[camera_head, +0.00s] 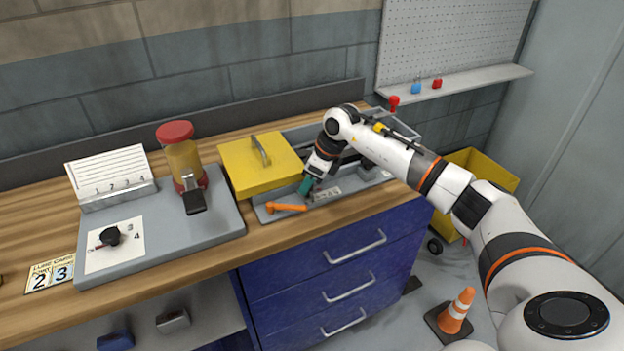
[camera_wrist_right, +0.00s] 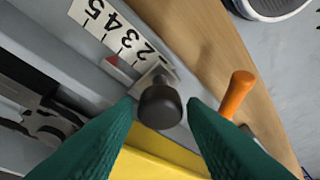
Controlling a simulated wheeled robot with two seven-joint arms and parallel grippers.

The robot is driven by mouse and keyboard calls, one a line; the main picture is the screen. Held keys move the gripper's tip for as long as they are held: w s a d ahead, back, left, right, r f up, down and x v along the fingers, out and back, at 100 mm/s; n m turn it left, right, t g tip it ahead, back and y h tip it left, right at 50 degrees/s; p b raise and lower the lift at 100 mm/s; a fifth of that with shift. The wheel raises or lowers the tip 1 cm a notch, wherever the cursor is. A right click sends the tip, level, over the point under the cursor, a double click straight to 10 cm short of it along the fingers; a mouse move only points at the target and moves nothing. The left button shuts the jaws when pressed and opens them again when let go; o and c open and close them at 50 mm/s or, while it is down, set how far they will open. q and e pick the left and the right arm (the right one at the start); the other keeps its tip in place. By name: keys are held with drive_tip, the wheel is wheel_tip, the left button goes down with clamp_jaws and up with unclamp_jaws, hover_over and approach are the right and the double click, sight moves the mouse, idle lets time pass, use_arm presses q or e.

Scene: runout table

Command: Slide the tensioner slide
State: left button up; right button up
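The tensioner slide shows in the right wrist view as a small metal block with a round black knob (camera_wrist_right: 160,106). A printed number scale (camera_wrist_right: 118,32) runs along its channel, and a red pointer (camera_wrist_right: 112,61) sits near the 3; the exact reading is unclear. My right gripper (camera_wrist_right: 164,103) has its two green fingers on either side of the knob, apart from each other, with a gap visible on the right side. In the head view the right gripper (camera_head: 306,187) is low over the grey tray beside the scale (camera_head: 327,194), and hides the knob. My left gripper is not seen.
An orange handle (camera_wrist_right: 238,94) stands close to the right finger; it also shows in the head view (camera_head: 287,207). A yellow cover (camera_head: 258,164) lies left of the gripper. Further left, a grey board (camera_head: 160,240) carries a red-capped jar (camera_head: 182,160).

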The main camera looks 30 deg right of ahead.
drive_tip(key=shift+o, duration=1)
drive_tip(key=shift+d+r, duration=0.1)
drive_tip(key=shift+r, duration=0.1)
drive_tip(key=b+v, duration=0.2)
drive_tip(key=v, duration=0.9)
drive_tip(key=shift+r, duration=0.3)
drive_tip(key=shift+s, duration=0.1)
